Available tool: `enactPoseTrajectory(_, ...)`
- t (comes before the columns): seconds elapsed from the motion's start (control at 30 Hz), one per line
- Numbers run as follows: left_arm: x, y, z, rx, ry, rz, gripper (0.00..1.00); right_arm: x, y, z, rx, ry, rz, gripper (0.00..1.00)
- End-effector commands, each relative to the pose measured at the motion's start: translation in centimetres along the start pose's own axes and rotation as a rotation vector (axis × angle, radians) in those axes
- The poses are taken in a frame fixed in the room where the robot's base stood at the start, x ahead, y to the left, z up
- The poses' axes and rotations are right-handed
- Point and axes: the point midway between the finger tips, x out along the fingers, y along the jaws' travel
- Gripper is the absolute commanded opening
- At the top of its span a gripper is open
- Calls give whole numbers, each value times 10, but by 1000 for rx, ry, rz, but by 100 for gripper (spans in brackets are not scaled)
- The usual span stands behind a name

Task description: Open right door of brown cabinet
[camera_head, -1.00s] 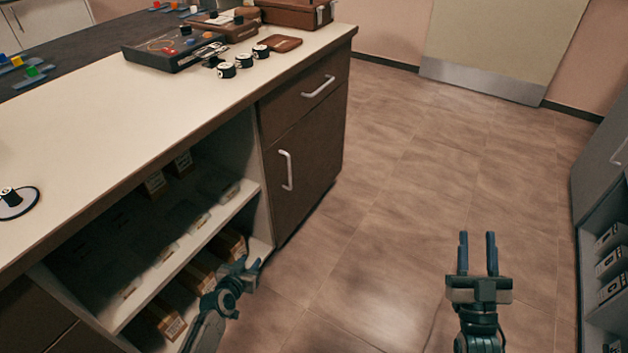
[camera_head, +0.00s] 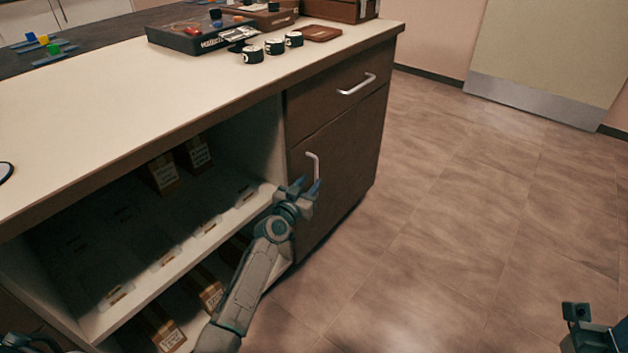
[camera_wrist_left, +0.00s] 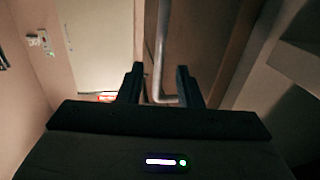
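The brown cabinet's right door (camera_head: 345,150) is closed, below a drawer at the cabinet's right end. Its pale bar handle (camera_head: 313,163) is upright near the door's left edge. My left gripper (camera_head: 304,186) is at the handle's lower end, partly covering it. In the left wrist view, the handle (camera_wrist_left: 161,60) shows between the two spread fingers (camera_wrist_left: 160,85); I cannot tell whether they touch it. My right gripper (camera_head: 590,325) is partly cut off at the lower right, and its fingers cannot be made out.
The open shelves (camera_head: 180,250) with several small boxes are left of the door. The drawer handle (camera_head: 357,85) sticks out above. The countertop (camera_head: 160,100) carries dark round items (camera_head: 273,46) and cases. The floor (camera_head: 450,200) to the right is clear.

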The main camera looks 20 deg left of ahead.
Motion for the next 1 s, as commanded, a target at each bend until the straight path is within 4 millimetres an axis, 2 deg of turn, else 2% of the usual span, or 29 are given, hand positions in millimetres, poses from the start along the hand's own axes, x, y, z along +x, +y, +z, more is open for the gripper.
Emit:
enactPoseTrajectory(0.1, 18, 0, 1, -1, 1, 0, 32, -3, 0, 0, -1, 9, 3, 36)
enactPoseTrajectory(0.2, 27, 0, 1, -1, 1, 0, 32, -3, 0, 0, -1, 13, 4, 36)
enactPoseTrajectory(0.6, 33, 0, 0, 0, -1, 0, 32, -2, 0, 0, -1, 14, 5, 36)
enactPoseTrajectory(0.77, 33, 0, 0, 0, -1, 0, 1, -2, 0, 0, -1, 15, 6, 36)
enactPoseTrajectory(1.0, 33, 0, 0, 0, -1, 0, 0, -2, 0, -1, -1, 17, 6, 36)
